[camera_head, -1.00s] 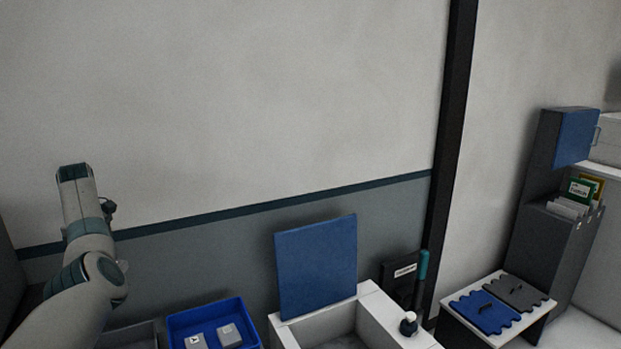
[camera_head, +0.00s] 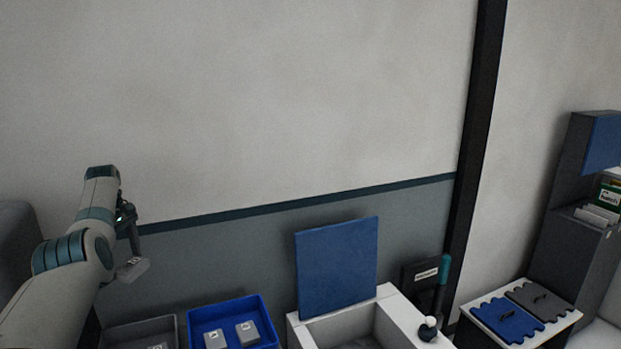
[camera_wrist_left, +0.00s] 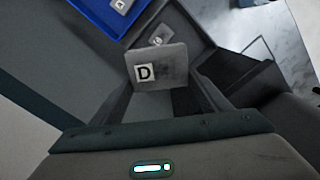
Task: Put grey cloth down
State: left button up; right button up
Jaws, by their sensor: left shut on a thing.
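My left gripper (camera_head: 134,249) points down at the lower left of the head view. It is shut on a grey cloth (camera_head: 132,269), a flat folded block held in the air above and left of the grey tray (camera_head: 138,325). In the left wrist view the fingers (camera_wrist_left: 165,88) pinch the grey cloth (camera_wrist_left: 172,66), which has a white "D" label facing the camera. The grey tray (camera_wrist_left: 205,38) lies below it there, with another small grey piece (camera_wrist_left: 160,37) inside, partly hidden by the held cloth. My right gripper is not in view.
A blue tray (camera_head: 192,320) with grey labelled blocks stands right of the grey tray. Further right are a white-rimmed basin (camera_head: 395,310) with an upright blue panel (camera_head: 337,265), a dark pump bottle (camera_head: 428,330) and a small white table (camera_head: 568,318). The wall stands behind.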

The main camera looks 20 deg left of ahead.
pick_arm(q)
jog(key=w+d+f+m, duration=0.1)
jog(key=w+d+f, duration=0.15)
jog(key=d, duration=0.45)
jog(key=w+d+f, duration=0.2)
jog(key=d+f, duration=0.2)
jog(key=d, duration=0.2)
jog(key=w+d+f+m, duration=0.1)
jog(key=w+d+f, duration=0.2)
jog(key=d, duration=0.4)
jog(key=s+d+r+m, duration=0.35)
jog(key=d+r, duration=0.35)
jog(key=d, duration=0.5)
jog(key=s+d+r+m, duration=0.2)
jog(key=d+r+m, duration=0.35)
jog(key=d, duration=0.75)
jog(key=s+d+f+m, duration=0.3)
jog(key=s+d+m, duration=0.1)
jog(key=s, duration=0.7)
jog(key=s+d+f+m, duration=0.3)
jog(key=s+d+m, duration=0.1)
jog(key=s, duration=0.7)
notch_tip(320, 180, down, 13)
jog(key=b, duration=1.3)
jog(key=shift+n, duration=0.3)
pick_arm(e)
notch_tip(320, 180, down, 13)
